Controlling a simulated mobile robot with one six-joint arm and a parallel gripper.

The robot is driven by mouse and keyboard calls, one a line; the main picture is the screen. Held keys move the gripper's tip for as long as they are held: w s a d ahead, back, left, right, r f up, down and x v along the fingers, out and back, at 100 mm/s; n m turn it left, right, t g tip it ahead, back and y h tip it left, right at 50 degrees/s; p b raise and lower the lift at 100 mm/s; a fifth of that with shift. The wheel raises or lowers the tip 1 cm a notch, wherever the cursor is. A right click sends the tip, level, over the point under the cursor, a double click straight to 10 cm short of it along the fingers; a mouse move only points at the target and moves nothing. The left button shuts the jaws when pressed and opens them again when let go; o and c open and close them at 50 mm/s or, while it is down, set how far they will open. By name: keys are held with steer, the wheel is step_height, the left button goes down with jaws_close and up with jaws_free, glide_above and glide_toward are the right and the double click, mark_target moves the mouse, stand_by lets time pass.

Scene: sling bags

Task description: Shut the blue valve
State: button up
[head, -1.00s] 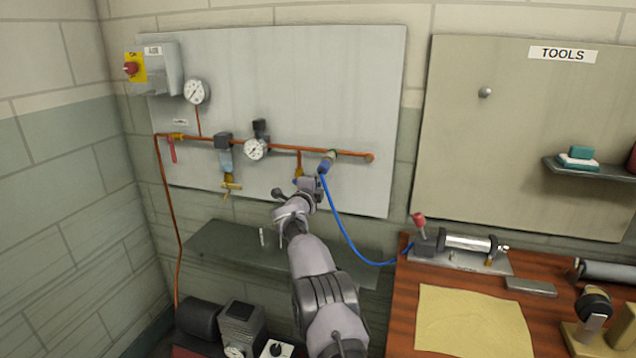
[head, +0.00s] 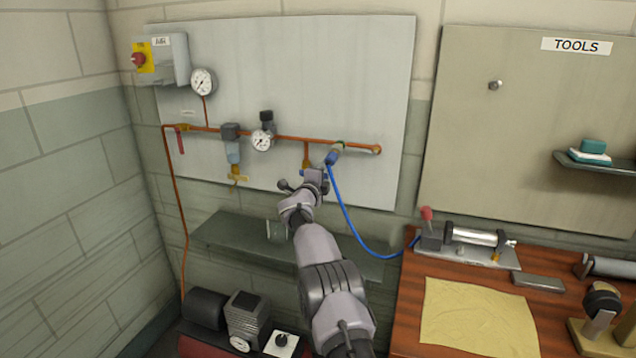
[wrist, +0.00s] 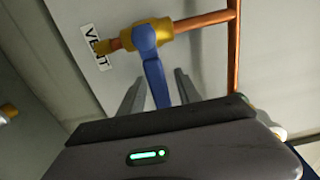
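The blue valve is a blue lever (wrist: 155,80) with a round blue hub on a brass body (wrist: 175,38), fitted to a copper pipe (wrist: 233,45) by a label reading VENT (wrist: 96,47). My gripper (wrist: 160,92) is open in the wrist view, with one finger on each side of the lever. Gaps show between the lever and both fingers; the lever's lower end is hidden by my gripper's body. In the head view, my gripper (head: 318,178) is just below the copper pipe and hides most of the valve.
A blue hose (head: 345,215) hangs from the pipe's right end, close to my gripper. Gauges (head: 261,140) sit left along the pipe. A dark shelf (head: 225,235) lies below, behind my arm. A wooden bench (head: 400,335) stands at right.

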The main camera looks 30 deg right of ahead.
steer(key=v, duration=1.7)
steer(key=shift+p, duration=0.4)
steer(key=shift+a+r, duration=0.1)
steer(key=shift+r, duration=0.05)
steer(key=s+a+r+n+y, duration=1.1)
steer(key=s+a, duration=0.1)
steer(key=a, duration=0.3)
steer(key=s+a+f+n+g+y, duration=0.1)
steer(key=s+a+f+n+g, duration=0.1)
steer(key=s, duration=0.9)
steer(key=s+a+f+n+g+y, duration=0.1)
steer(key=s+n, duration=0.5)
steer(key=s, duration=0.6)
steer(key=s+a+f+n+g+y, duration=0.1)
steer(key=s+a+f+n+g, duration=0.2)
steer(key=s, duration=0.8)
step_height(320, 180, down, 4)
steer(key=shift+s+a+r+n+g+y, duration=0.15)
steer(key=shift+s+a+n+g+y, duration=0.25)
steer(key=shift+a, duration=0.8)
